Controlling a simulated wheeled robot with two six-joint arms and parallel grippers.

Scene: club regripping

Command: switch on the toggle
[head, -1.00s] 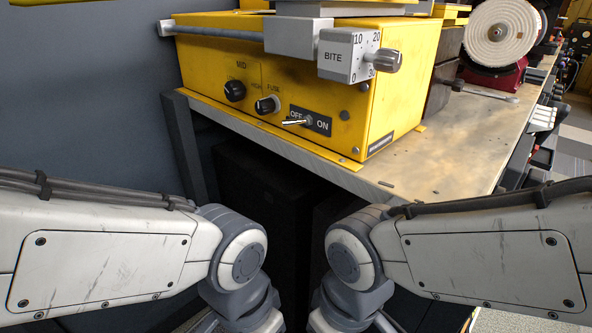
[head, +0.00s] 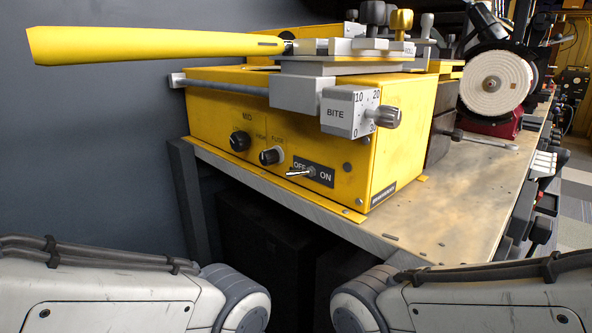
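The toggle (head: 300,173) is a small metal lever on a dark plate marked OFF and ON, low on the front of the yellow machine (head: 215,112). Its lever points left, toward the OFF side. Both of my arms reach in at the bottom of the head view, below and in front of the machine. Neither gripper shows; both are below the picture's lower edge.
A BITE dial block (head: 350,112) with a knob juts out above the toggle. A long yellow handle (head: 150,46) sticks out left from the clamp on top. The bench (head: 440,205) is mostly clear to the right. A round buffing wheel (head: 495,83) stands behind.

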